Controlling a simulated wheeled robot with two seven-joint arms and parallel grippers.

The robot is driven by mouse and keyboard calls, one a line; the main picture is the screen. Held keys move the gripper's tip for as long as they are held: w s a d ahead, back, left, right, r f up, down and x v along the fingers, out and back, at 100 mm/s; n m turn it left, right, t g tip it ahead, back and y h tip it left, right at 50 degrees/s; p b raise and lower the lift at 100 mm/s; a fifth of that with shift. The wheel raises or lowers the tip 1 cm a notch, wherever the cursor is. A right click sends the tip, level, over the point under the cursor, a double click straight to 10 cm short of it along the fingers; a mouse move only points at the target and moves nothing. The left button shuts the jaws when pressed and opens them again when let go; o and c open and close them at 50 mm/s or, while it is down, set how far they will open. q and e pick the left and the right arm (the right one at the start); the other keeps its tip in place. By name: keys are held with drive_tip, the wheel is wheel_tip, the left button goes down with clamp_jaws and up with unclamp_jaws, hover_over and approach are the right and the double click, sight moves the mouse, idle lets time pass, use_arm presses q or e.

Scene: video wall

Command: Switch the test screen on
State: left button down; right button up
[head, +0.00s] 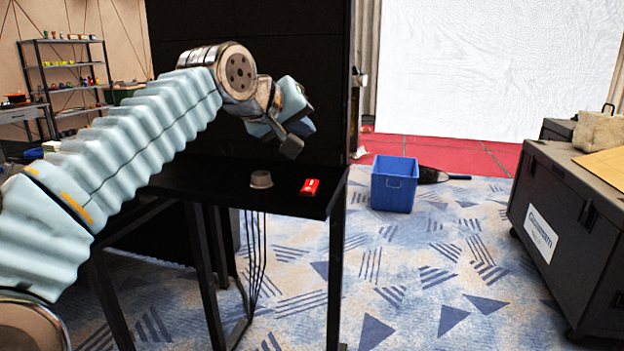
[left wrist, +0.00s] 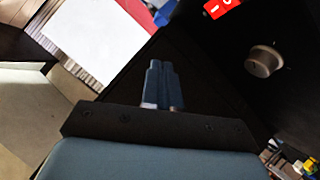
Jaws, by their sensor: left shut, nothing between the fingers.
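A small red switch (head: 310,187) with white marks lies on top of a black table (head: 210,178). A round grey knob (head: 261,180) stands to its left. In the left wrist view the red switch (left wrist: 222,7) is cut by the top edge, and the knob (left wrist: 263,62) is right of the fingers. My left gripper (head: 292,147) is above the table, apart from both, shut and empty; its fingers are together in the left wrist view (left wrist: 162,82). A dark panel (head: 290,55) rises behind the table. Which surface is the test screen I cannot tell. My right gripper is out of view.
A blue bin (head: 394,185) stands on the patterned carpet, right of the table. A large dark case (head: 560,235) is at the far right. A bright white screen (head: 500,70) is at the back. Shelves (head: 70,75) stand at the left. Carpet between table and case is mostly clear.

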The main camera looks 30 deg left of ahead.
sight(308, 186)
use_arm(q)
drive_tip(key=shift+f, duration=0.1)
drive_tip(key=shift+w+a+f+b, duration=0.1)
drive_tip(key=shift+w+f+b, duration=0.45)
drive_tip(key=shift+f, duration=0.85)
drive_tip(key=shift+w+a+f+b, duration=0.1)
drive_tip(key=shift+w+f+b, duration=0.25)
drive_tip(key=shift+f+b, duration=0.7)
drive_tip(key=shift+w+a+f+b, duration=0.1)
drive_tip(key=shift+w+f+b, duration=0.25)
drive_tip(key=shift+f, duration=1.35)
drive_tip(key=shift+w, duration=0.1)
drive_tip(key=shift+w+f, duration=0.1)
drive_tip(key=shift+f, duration=0.3)
drive_tip(key=shift+w+f+b, duration=0.1)
drive_tip(key=shift+f+b, duration=0.25)
drive_tip(key=shift+b, duration=0.05)
drive_tip(key=shift+r, duration=0.15)
drive_tip(key=shift+s+r+p, duration=0.25)
drive_tip(key=shift+r+p, duration=0.4)
drive_tip(key=shift+r, duration=0.1)
